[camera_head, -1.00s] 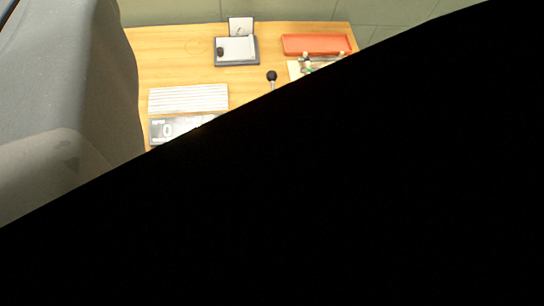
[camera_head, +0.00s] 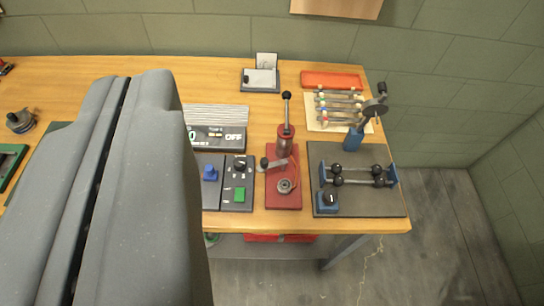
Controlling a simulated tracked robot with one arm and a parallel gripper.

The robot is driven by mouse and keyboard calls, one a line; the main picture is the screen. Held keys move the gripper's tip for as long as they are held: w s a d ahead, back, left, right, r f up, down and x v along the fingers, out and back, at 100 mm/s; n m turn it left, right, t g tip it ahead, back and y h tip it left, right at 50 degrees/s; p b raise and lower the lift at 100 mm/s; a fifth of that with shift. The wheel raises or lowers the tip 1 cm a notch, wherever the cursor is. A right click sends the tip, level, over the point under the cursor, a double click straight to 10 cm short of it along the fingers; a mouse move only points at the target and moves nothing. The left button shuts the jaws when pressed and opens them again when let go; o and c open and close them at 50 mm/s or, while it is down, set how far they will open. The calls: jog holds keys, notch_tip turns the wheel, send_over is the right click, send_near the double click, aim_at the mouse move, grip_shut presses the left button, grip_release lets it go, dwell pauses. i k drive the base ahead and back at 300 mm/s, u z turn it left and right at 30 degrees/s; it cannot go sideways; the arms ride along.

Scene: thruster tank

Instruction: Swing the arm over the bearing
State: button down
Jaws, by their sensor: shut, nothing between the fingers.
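A red bench fixture (camera_head: 297,204) stands on the table right of centre. It has an upright red post (camera_head: 284,144) with a black-knobbed lever (camera_head: 286,108). A short arm with a dark knob (camera_head: 264,162) reaches out to the left below the post. A round metal piece, which looks like the bearing (camera_head: 285,186), sits on the fixture's base in front of the arm. The arm appears behind the bearing, not over it. My gripper (camera_head: 127,84) fills the left foreground, its two grey fingers pressed together and empty, apart from the fixture.
A control panel (camera_head: 238,199) with blue and green knobs stands left of the fixture. A dark board (camera_head: 327,154) with black-balled bars is to its right. A red tray (camera_head: 331,80) and a small stand (camera_head: 262,88) are at the back. The table's right edge is near the board.

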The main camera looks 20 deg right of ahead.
aim_at(264, 165)
jog(key=u, duration=0.1)
jog(key=i, duration=0.95)
jog(key=z, duration=0.05)
